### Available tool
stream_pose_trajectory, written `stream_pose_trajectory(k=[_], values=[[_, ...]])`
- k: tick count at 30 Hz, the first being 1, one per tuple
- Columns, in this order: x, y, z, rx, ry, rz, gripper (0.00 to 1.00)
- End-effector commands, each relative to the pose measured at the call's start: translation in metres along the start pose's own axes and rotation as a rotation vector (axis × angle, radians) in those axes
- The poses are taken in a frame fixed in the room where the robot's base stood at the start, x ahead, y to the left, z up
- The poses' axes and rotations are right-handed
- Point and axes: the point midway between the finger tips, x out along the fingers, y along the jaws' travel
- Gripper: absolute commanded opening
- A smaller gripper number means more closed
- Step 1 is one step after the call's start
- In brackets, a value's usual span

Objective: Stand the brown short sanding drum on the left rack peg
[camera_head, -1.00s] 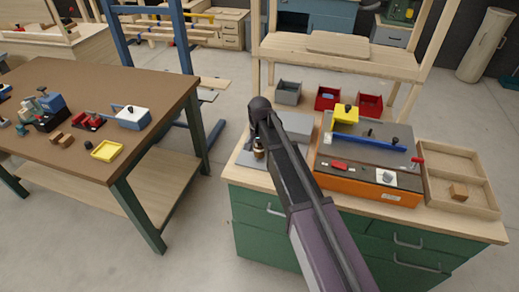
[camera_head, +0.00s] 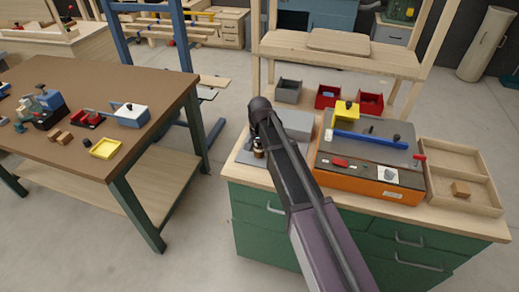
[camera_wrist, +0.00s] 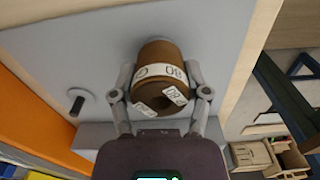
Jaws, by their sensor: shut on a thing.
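The brown short sanding drum (camera_wrist: 160,77), with a white printed band and labels, is between the two fingers of my gripper (camera_wrist: 161,98) in the wrist view. The fingers are shut on its sides. The grey rack plate (camera_wrist: 75,45) lies beyond it, with a bare dark peg (camera_wrist: 80,102) to the left in this view. The peg on the drum's side is hidden, so I cannot tell whether the drum is around it or touching the plate. In the head view, my gripper (camera_head: 258,150) is low over the left part of the rack plate (camera_head: 243,158), mostly behind my arm.
An orange-sided machine (camera_head: 368,184) with a blue bar and yellow block stands right of the rack. A wooden tray (camera_head: 462,165) is farther right. Red and grey bins (camera_head: 288,91) stand behind. A brown table (camera_head: 95,75) with several tools is at left, across a floor gap.

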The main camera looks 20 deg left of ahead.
Motion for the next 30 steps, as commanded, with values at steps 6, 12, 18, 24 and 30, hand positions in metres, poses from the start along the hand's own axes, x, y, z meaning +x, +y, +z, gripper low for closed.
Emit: stream_pose_trajectory(k=[6,12,18,24,30], values=[[0.0018,0.0000,0.0000,0.000,0.000,0.000,0.82],[0.0018,0.0000,0.0000,0.000,0.000,0.000,1.00],[0.0018,0.0000,0.0000,0.000,0.000,0.000,1.00],[0.0017,0.0000,0.0000,0.000,0.000,0.000,1.00],[-0.0033,0.0000,0.0000,0.000,0.000,0.000,1.00]])
